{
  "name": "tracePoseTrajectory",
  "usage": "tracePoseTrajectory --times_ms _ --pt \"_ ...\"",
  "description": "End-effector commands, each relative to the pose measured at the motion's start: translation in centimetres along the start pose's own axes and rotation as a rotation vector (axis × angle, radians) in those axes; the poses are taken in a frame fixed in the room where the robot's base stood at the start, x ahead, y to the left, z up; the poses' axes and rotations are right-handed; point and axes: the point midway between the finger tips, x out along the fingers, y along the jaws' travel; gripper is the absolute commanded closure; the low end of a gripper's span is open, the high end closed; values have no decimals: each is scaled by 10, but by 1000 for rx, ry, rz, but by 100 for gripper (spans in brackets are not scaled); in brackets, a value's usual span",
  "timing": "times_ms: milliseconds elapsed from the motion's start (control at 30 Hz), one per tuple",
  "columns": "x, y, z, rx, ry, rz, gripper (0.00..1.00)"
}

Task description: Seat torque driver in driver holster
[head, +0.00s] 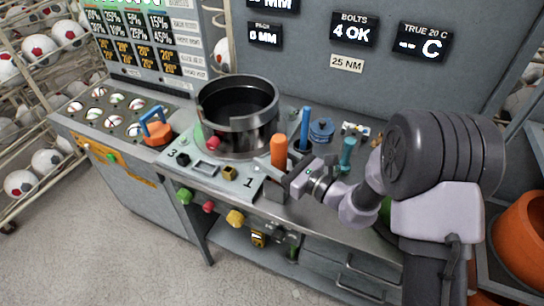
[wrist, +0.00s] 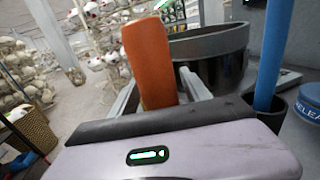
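The torque driver appears to be the tool with the orange handle (head: 279,151), standing roughly upright at the front of the bench. In the wrist view its handle (wrist: 150,65) rises between my two fingers, which press close on both sides. My gripper (head: 272,174) reaches in from the right and looks shut on the driver's lower part; it also shows in the wrist view (wrist: 160,95). The driver's lower end is hidden by my gripper. A dark grey block (head: 275,193) sits just below my fingers; I cannot tell whether it is the driver holster or whether the driver is in it.
A large dark round press pot (head: 238,132) stands behind and left. A blue-handled tool (head: 305,127) stands in a dark cup just behind the driver, with a blue spool (head: 321,130) and a teal tool (head: 347,154) to its right. An orange-and-blue clamp (head: 157,130) sits left.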

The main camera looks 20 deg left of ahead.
Motion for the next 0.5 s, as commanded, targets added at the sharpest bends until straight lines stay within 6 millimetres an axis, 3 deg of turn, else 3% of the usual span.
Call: tracePoseTrajectory --times_ms 333,500 --pt "0 0 6 0 0 0 42" --pt "-33 -1 4 2 2 -4 42"
